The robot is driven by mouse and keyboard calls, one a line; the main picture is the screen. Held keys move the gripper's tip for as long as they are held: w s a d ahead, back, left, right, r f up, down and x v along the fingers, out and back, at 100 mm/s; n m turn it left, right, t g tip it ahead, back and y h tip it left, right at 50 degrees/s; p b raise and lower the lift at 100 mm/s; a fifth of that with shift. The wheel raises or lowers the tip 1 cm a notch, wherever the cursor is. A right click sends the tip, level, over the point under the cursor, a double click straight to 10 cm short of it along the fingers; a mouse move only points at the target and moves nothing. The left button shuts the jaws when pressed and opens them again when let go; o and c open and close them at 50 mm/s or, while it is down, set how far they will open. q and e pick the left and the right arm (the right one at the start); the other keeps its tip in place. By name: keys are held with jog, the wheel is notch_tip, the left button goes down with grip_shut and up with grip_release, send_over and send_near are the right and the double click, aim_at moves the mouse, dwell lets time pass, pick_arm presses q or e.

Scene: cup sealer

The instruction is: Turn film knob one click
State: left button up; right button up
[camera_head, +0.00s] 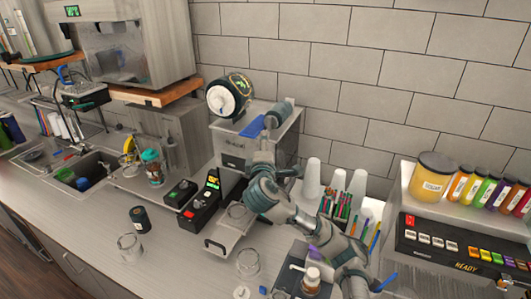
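The cup sealer (231,146) is a grey box against the tiled wall, with a film roll (228,97) with a white round face at its upper left. A grey and teal cylindrical part stands at the sealer's top right; I cannot tell if it is the film knob or part of my gripper. My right arm comes in from the lower right, and my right gripper (270,137) is at the sealer's top right front. Its fingers are too small and overlapped to read. My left gripper is not in view.
A sealer tray (229,228) juts out in front, with clear cups (248,262) nearby. A card terminal (205,202) and patterned cup (152,167) stand left. White cup stacks (312,178), straws and a button panel (452,246) lie right.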

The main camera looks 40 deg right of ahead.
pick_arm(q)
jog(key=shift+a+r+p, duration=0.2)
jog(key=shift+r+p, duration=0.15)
pick_arm(e)
jog(key=v, duration=1.5)
jog(key=shift+a, duration=0.25)
jog(key=shift+s+d, duration=0.1)
jog(key=shift+s, duration=0.1)
